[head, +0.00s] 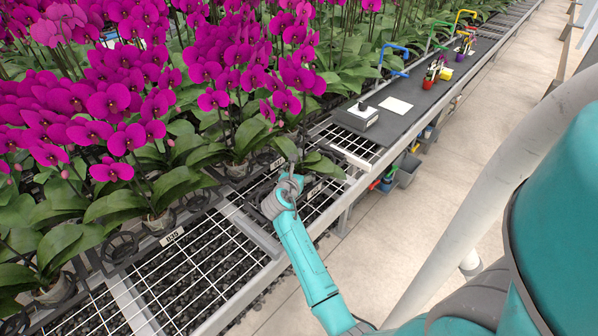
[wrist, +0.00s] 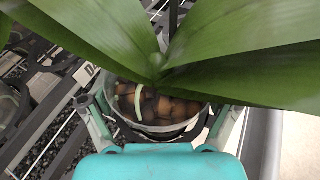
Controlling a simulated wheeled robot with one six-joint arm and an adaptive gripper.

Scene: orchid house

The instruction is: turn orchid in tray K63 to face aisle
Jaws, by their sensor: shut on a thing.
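My gripper (wrist: 160,125) is shut on a clear pot (wrist: 165,128), one finger on each side of it. The pot holds brown bark and a pale root. Broad green orchid leaves (wrist: 230,55) spread over it and fill the upper wrist view; its flowers are out of that view. In the head view, my gripper (head: 282,190) is at the bench's aisle edge, mostly hidden by my wrist. Leaves of the held orchid (head: 322,166) show just beyond it. A tray label (head: 315,190) is beside my gripper, too small to read. I cannot tell which way the flowers face.
Magenta orchids (head: 110,100) crowd the bench to the left and behind. Wire mesh (head: 185,275) lies bare in front. A dark worktop (head: 430,92) with a white scale-like box (head: 356,116) is further along. The pale aisle floor (head: 420,215) is clear on the right.

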